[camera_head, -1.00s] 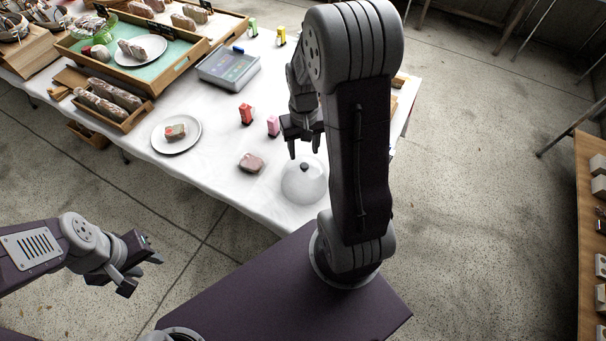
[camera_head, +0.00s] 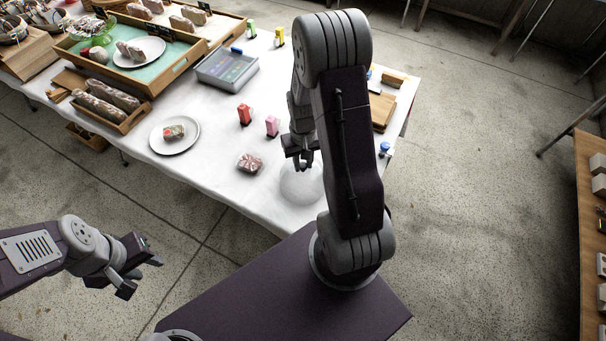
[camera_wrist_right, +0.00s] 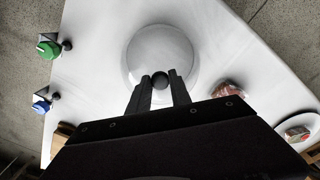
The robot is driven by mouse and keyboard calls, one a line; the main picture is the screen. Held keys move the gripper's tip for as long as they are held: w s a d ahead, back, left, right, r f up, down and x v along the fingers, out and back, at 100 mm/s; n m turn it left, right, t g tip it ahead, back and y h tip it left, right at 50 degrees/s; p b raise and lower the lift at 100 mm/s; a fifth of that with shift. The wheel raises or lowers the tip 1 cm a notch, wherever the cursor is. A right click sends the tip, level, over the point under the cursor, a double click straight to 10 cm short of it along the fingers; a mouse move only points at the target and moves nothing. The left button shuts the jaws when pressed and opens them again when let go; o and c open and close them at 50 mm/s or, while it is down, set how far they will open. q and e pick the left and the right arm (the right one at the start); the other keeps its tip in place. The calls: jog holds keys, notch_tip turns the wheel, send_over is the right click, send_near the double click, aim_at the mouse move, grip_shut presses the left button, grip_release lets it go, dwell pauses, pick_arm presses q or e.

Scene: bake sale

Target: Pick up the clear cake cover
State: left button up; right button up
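The clear cake cover (camera_head: 300,188) is a see-through dome with a dark round knob, on the white table near its front edge. In the right wrist view the dome (camera_wrist_right: 160,50) is seen from above. My right gripper (camera_head: 303,166) is directly over it, with the fingers on either side of the knob (camera_wrist_right: 160,80) and close against it. I see no clear gap under the dome. My left gripper (camera_head: 140,272) is open and empty, off the table at the lower left.
A wrapped pastry (camera_head: 249,162) lies left of the cover, with a plate (camera_head: 160,146) holding another beyond it. Red (camera_head: 244,114) and pink (camera_head: 272,126) small items stand behind.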

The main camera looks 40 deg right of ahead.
grip_shut()
dwell(1.3)
jog(key=shift+w+r, duration=0.1)
jog(key=shift+r, duration=0.4)
notch_tip(320, 180, up, 3)
jog(key=shift+d+f, duration=0.1)
jog(key=s+a+r+p, duration=0.1)
jog(key=s+a+r, duration=0.5)
jog(key=a, duration=0.4)
jog(key=shift+r, duration=0.6)
jog(key=shift+a, duration=0.1)
